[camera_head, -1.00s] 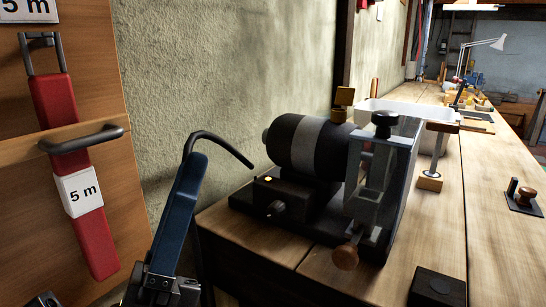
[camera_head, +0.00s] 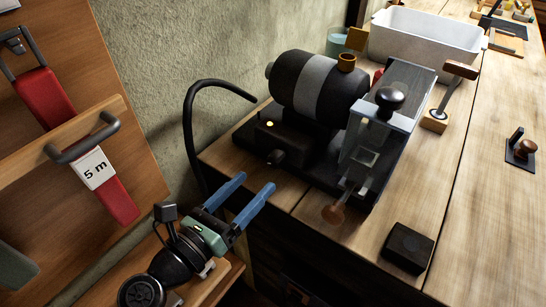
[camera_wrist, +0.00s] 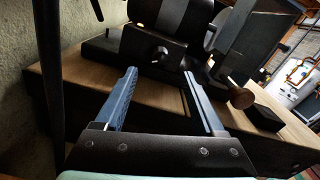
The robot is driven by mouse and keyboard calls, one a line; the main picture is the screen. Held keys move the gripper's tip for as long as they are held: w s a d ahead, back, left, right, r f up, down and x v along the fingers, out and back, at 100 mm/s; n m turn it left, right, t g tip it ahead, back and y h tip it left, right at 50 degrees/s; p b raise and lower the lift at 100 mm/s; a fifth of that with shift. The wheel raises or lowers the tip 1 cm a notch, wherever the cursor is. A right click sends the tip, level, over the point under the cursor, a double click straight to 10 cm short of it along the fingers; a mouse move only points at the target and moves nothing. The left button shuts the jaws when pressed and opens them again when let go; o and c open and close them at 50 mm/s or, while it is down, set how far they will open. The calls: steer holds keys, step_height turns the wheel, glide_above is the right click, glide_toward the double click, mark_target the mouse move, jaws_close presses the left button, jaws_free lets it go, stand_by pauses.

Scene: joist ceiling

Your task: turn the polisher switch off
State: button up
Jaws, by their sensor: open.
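The polisher (camera_head: 318,90), a dark motor with a grey band, sits on a black base on the wooden bench. A dark box at its front carries a small lit amber lamp (camera_head: 270,123) and a small dark switch knob (camera_head: 276,157). The fingertips are apart from the knob. I cannot tell the knob's exact setting.
A black cable (camera_head: 188,130) arches up left of the polisher. A wooden-ended lever (camera_head: 333,213) sticks out at the polisher's front. A black block (camera_head: 407,247) lies on the bench at right. A white tub (camera_head: 425,36) stands behind.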

mark_target(272, 164)
steer(key=x, duration=0.7)
steer(key=shift+w+d, duration=0.2)
jaws_close()
